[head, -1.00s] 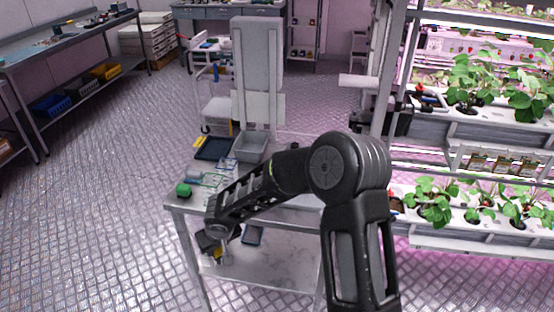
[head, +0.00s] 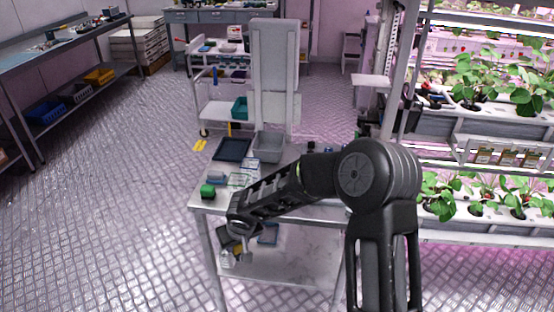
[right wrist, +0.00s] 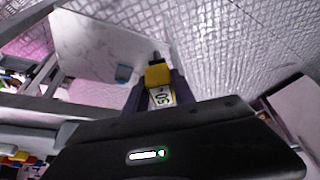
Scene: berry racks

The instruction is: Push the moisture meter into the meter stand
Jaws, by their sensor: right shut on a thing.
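My right gripper (head: 233,250) hangs in front of the cart's near left corner, below the top's edge, partly hidden by my own arm. In the right wrist view, my right gripper (right wrist: 158,92) is shut on the moisture meter (right wrist: 158,76), a yellow and white body with a dark tip and a small number display. I cannot make out the meter stand with certainty among the small items on the cart top. My left gripper is not in view.
Plant racks (head: 480,205) stand at right. The floor at left is clear.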

